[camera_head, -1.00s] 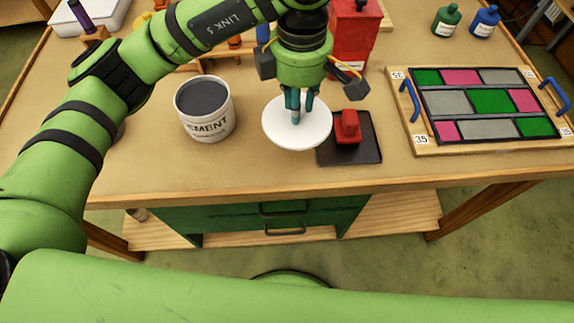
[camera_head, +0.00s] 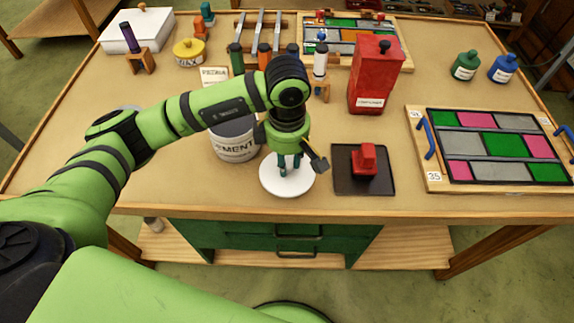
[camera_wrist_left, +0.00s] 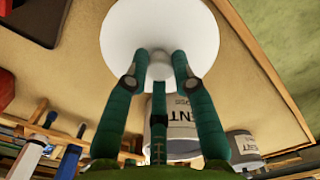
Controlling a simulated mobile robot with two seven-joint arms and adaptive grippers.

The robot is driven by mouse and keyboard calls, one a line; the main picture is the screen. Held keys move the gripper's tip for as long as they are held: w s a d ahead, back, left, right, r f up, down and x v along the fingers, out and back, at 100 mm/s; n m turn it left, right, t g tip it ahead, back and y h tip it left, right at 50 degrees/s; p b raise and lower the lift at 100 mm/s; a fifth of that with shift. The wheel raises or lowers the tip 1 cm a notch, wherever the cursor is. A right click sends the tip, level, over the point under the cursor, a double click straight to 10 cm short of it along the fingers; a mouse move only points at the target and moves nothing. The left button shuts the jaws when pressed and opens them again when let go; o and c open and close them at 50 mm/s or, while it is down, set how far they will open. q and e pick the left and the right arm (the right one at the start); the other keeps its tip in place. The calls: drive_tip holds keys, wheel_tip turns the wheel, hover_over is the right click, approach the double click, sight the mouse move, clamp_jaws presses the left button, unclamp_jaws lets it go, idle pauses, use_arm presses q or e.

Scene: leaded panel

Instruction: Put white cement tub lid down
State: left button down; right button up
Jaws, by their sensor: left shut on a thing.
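The white round lid (camera_head: 287,178) is in my left gripper (camera_head: 289,165), in front of and to the right of the cement tub. The left gripper is shut on the small knob at the lid's centre. In the left wrist view the lid (camera_wrist_left: 160,35) spans the top, with the green fingers (camera_wrist_left: 158,90) around its knob. The lid is on or just above the table; I cannot tell which. The white cement tub (camera_head: 235,145) stands open, its grey contents partly hidden by my left arm. It also shows in the left wrist view (camera_wrist_left: 182,138). My right gripper is not in view.
A dark mat (camera_head: 350,184) with a red block (camera_head: 364,161) lies right of the lid. A red canister (camera_head: 375,80) stands behind it. A coloured panel in a wooden frame (camera_head: 490,146) lies at right. The table's front edge is close to the lid.

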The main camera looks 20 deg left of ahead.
use_arm(q)
drive_tip(key=shift+f, duration=0.45)
wheel_tip(320, 180, down, 2)
drive_tip(key=shift+f+p, duration=0.2)
drive_tip(key=shift+p, duration=0.55)
drive_tip(key=shift+f, duration=0.55)
drive_tip(key=c, duration=1.4)
unclamp_jaws()
drive_tip(key=shift+f, duration=0.1)
drive_tip(key=o, duration=0.4)
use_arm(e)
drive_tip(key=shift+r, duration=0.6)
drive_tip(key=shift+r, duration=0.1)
